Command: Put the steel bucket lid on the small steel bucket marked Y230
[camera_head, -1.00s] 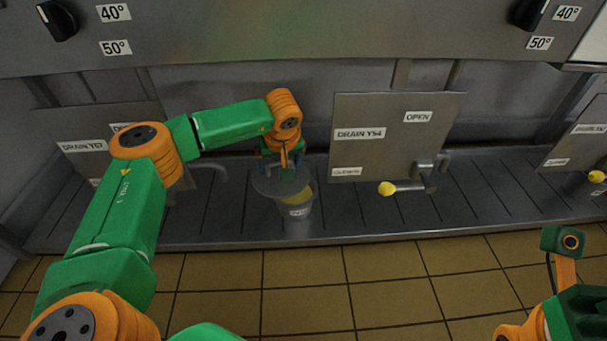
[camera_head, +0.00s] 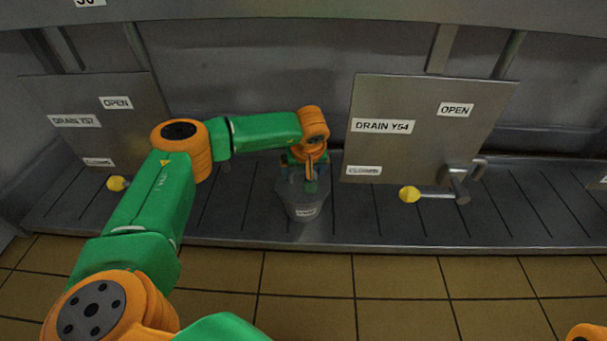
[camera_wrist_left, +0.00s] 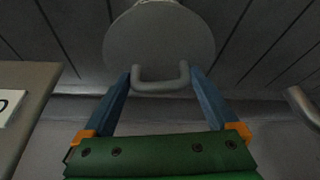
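The small steel bucket (camera_head: 305,213) stands on the slatted grey ledge; its label is too small to read. The round grey steel bucket lid (camera_head: 285,186) lies over the bucket's mouth and hides the inside. I cannot tell whether it is fully seated. My left gripper (camera_head: 310,184) is right above the lid. In the left wrist view the lid (camera_wrist_left: 160,45) shows with its U-shaped handle (camera_wrist_left: 160,86). The two blue fingers of my left gripper (camera_wrist_left: 161,80) are against the handle's two ends. My right gripper is out of view.
A drain panel marked Y54 (camera_head: 425,150) stands right of the bucket, with a yellow-tipped lever (camera_head: 410,194) sticking out. Another drain panel (camera_head: 100,130) and yellow-tipped lever (camera_head: 117,183) are at left. The ledge (camera_head: 345,215) right beside the bucket is clear.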

